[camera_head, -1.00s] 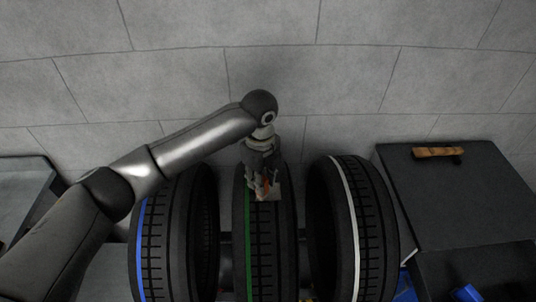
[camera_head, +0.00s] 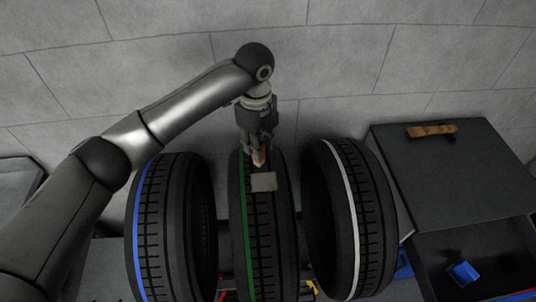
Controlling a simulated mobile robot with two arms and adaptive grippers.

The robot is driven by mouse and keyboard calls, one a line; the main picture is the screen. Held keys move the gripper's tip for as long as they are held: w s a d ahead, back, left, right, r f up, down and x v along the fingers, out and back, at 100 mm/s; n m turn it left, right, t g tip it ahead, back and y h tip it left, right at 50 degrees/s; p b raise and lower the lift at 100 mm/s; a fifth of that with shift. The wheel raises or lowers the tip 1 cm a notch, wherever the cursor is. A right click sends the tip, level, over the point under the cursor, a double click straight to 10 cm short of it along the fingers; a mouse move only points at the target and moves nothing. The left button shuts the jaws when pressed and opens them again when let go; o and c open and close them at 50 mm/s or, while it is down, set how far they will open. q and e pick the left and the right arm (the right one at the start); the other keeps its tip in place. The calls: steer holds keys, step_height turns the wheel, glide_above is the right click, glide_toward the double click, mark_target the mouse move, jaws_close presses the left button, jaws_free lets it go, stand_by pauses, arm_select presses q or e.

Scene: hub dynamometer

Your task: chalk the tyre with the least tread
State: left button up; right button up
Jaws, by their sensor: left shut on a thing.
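Three black tyres stand upright in a row: a blue-striped tyre (camera_head: 172,225) on the left, a green-striped tyre (camera_head: 268,230) in the middle and a white-striped tyre (camera_head: 350,215) on the right. Grooves show on all three; I cannot compare their depth surely. My left gripper (camera_head: 258,154) is above the upper part of the middle tyre, shut on a small orange-tan piece (camera_head: 259,158), mostly hidden by the fingers. A pale grey rectangular patch (camera_head: 263,181) lies on the middle tyre's tread, just below the fingertips. My right gripper is out of view.
A dark cabinet (camera_head: 455,185) stands at the right with a brown wooden piece (camera_head: 432,130) on top. Below it, a dark recess holds a blue object (camera_head: 464,272). A grey block wall (camera_head: 330,60) rises behind. Small coloured items (camera_head: 312,289) lie low between tyres.

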arm_select(q)
steer(key=shift+r, duration=0.45)
steer(key=shift+w+r, duration=0.15)
steer(key=shift+r, duration=0.15)
steer(key=shift+w+r, duration=0.25)
steer(key=shift+r, duration=0.35)
steer(key=shift+s+r, duration=0.1)
steer(key=shift+r, duration=0.2)
steer(key=shift+s, duration=0.15)
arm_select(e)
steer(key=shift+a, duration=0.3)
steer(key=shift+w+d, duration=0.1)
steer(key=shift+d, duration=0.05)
arm_select(q)
steer(key=shift+a, duration=0.1)
